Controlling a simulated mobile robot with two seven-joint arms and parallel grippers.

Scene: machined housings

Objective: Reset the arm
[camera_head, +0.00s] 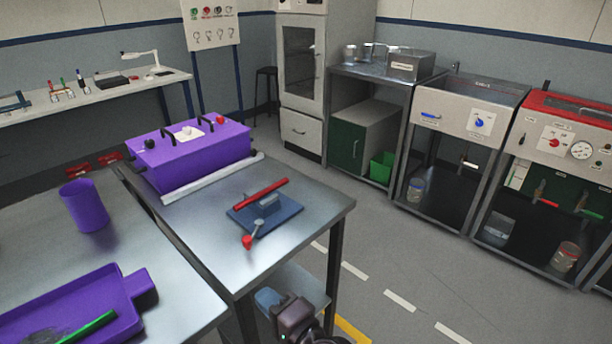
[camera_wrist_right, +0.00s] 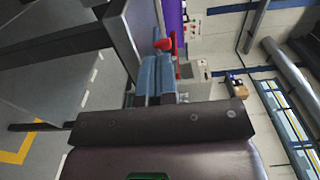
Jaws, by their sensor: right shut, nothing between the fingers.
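My right gripper (camera_head: 267,298) is low at the bottom centre of the head view, beside the front of the metal table and below its top. Its blue-grey fingers (camera_wrist_right: 156,75) are together in the right wrist view, shut with nothing between them. My left gripper is not in view. On the metal table (camera_head: 215,262) a blue fixture (camera_head: 283,217) with a long red bar and a red knob (camera_head: 247,241) lies near the front right. The right gripper is apart from it.
A purple box (camera_head: 195,160) with black handles stands at the table's back. A purple cup (camera_head: 84,206) and a purple tray (camera_head: 60,305) with a green-handled tool are on the left table. Work stations (camera_head: 450,117) line the right wall. The floor (camera_head: 430,260) between is clear.

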